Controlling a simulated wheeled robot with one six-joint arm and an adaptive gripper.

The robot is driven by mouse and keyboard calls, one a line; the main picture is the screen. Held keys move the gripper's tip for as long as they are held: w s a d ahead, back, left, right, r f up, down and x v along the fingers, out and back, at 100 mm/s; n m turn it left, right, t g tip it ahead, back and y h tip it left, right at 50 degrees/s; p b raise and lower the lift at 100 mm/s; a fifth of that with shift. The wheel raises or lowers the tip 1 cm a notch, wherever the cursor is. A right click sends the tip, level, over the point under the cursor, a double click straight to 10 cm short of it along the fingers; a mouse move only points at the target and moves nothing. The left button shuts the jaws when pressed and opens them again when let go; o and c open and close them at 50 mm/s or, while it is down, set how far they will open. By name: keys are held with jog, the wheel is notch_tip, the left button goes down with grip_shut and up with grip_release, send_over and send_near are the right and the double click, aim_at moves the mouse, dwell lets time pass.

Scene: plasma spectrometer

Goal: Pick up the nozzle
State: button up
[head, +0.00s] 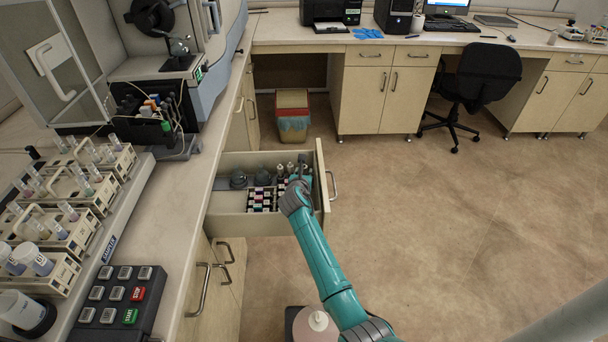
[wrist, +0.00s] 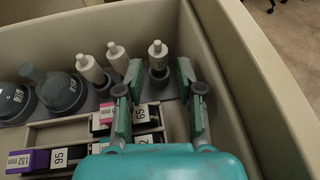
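Several white nozzle-like pieces with narrow tips stand upright in a grey holder in the open drawer (head: 232,225). In the wrist view, one white nozzle (wrist: 157,54) stands between the fingertips of my gripper (wrist: 159,72), with gaps visible on both sides. Two similar white pieces, one in the middle (wrist: 117,58) and one further left (wrist: 90,70), stand left of the fingers. My gripper is open and reaches down into the drawer; in the head view it (head: 298,172) hides part of the contents. Which white piece the task means, I cannot tell.
Dark grey labelled vessels (wrist: 62,92) stand at the drawer's left. A divided tray holds small numbered boxes (wrist: 36,159) nearer me. The drawer's front wall (wrist: 240,75) is close to the right finger. The counter with a keypad (head: 122,297) lies left; open floor lies right.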

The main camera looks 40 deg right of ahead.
aim_at(304, 167)
jog(key=shift+r+x, duration=0.15)
jog(key=shift+x, duration=1.15)
jog(key=shift+r+x, duration=0.15)
jog(key=shift+x, duration=1.15)
jog(key=shift+w, duration=0.15)
grip_shut()
